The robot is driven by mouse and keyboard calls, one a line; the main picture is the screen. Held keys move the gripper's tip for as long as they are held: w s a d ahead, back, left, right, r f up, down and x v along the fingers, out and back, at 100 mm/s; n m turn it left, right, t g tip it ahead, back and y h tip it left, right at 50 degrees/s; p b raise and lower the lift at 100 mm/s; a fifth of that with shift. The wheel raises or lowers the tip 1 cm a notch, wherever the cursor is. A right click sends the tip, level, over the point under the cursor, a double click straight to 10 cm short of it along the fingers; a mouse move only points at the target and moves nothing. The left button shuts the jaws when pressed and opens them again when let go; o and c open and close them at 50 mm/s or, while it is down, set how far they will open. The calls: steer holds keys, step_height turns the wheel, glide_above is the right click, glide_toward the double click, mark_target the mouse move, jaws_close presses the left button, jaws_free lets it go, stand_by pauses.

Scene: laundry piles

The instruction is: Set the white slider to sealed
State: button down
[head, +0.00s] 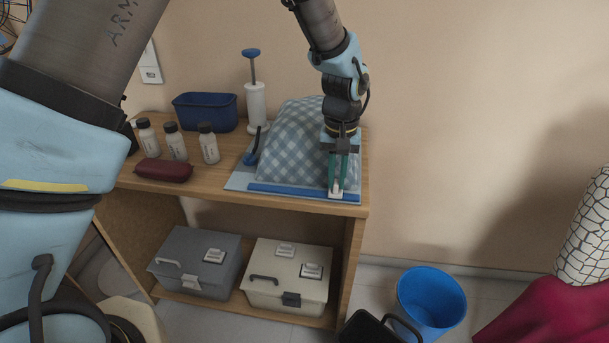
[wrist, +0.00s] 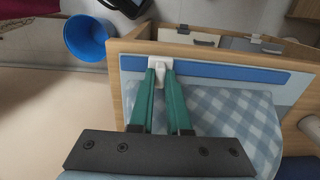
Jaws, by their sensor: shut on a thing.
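The white slider (head: 336,194) sits at the right end of the blue strip (head: 290,189) along the front edge of a pale blue bag. In the wrist view the white slider (wrist: 158,62) shows between my fingertips, near the left end of the blue strip (wrist: 220,72). My gripper (head: 337,186) points down with its green fingers shut on the slider; it also shows in the wrist view (wrist: 160,68). The bag (head: 300,140) holds a blue-and-white checked cloth bulging behind the strip. A blue-handled pump (head: 254,95) stands behind the bag, and a dark hose end meets the bag's left side.
Three small bottles (head: 175,142), a dark red case (head: 163,170) and a blue bin (head: 206,112) stand left on the wooden table (head: 225,185). Two lidded boxes (head: 290,280) sit on the lower shelf. A blue bucket (head: 430,300) is on the floor at right.

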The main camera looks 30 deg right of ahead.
mark_target(353, 196)
steer(key=shift+s+d, duration=1.4)
steer(key=shift+d, duration=0.1)
steer(key=c, duration=0.9)
jaws_free()
steer(key=shift+o, duration=0.2)
steer(key=shift+r, duration=0.1)
step_height(353, 196, up, 11)
steer(key=b, duration=0.2)
